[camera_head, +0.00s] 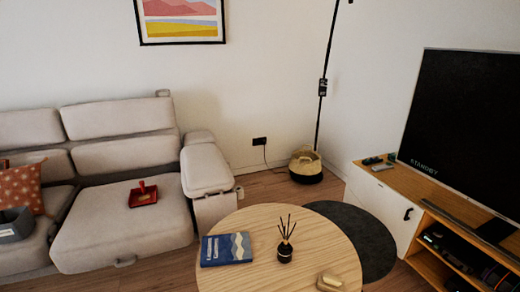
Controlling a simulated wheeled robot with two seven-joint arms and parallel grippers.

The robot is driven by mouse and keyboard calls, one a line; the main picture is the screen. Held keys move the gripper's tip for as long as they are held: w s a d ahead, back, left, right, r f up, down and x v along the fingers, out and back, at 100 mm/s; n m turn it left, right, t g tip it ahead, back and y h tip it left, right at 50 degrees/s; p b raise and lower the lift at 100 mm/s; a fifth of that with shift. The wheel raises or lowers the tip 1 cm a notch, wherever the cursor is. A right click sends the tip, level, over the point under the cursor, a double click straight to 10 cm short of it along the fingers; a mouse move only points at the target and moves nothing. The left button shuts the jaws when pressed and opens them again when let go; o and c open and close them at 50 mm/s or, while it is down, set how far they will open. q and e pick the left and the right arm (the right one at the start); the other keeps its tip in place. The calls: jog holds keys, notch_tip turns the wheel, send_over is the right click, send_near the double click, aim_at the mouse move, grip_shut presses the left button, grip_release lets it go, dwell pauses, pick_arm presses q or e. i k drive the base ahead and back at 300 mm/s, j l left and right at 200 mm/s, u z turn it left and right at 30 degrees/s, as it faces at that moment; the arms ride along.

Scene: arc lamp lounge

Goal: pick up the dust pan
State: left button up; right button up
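A small red object with an upright part (143,195), which looks like the dust pan, lies on the seat of the light grey sofa (120,235). It sits on the right-hand seat cushion, near the middle. It is small in the view, so its finer shape is hard to tell. Neither of my grippers is in view.
A round wooden table (310,235) stands in front, with a blue book (226,249), a reed diffuser (285,252) and a small beige object (329,283). A grey bin (15,225) sits on the sofa's left. A TV cabinet (385,205) stands right.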

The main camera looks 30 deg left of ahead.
aim_at(143, 196)
jog(key=u, duration=1.95)
